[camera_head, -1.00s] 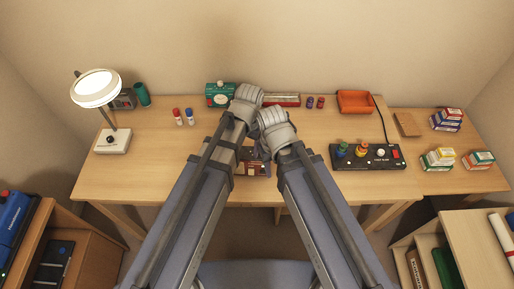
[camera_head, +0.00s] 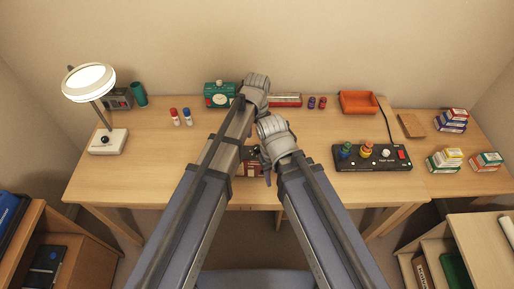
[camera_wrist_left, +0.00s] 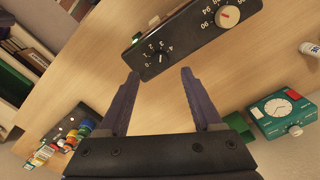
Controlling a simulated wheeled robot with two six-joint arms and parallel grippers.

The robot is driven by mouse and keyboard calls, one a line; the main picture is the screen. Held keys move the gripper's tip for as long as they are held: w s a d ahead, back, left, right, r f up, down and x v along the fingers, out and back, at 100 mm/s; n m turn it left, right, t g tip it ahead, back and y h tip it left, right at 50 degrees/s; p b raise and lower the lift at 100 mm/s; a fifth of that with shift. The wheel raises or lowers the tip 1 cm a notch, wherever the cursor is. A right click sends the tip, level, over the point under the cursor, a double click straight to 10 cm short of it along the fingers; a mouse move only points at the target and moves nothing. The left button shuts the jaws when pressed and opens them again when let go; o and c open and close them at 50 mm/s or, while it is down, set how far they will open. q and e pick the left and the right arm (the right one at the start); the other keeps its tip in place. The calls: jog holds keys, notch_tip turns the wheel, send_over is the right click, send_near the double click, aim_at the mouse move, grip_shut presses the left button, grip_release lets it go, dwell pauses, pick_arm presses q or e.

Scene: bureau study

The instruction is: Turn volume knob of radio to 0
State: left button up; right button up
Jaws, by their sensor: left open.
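In the left wrist view, the black radio panel (camera_wrist_left: 190,32) fills the top middle. It carries a small black volume knob (camera_wrist_left: 159,57) ringed by low numerals and a larger tuning dial (camera_wrist_left: 228,17) with a pale centre. My left gripper (camera_wrist_left: 159,73) is open, its dark fingers apart, with the volume knob in line between the tips. Nothing is between the fingers, and I cannot tell the knob's exact setting. In the head view, my left gripper (camera_head: 256,88) is above the desk; my right gripper (camera_head: 272,126) is close beside it, its jaws unclear. My arms hide much of the desk's middle.
A black button panel (camera_head: 372,157) is at right, a lamp (camera_head: 107,140) at left. The desk's left front is clear.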

aim_at(257, 147)
pick_arm(q)
notch_tip(257, 147, down, 5)
jog(key=b, duration=0.4)
jog(key=shift+f, duration=0.2)
jog(key=shift+r, duration=0.1)
grip_shut()
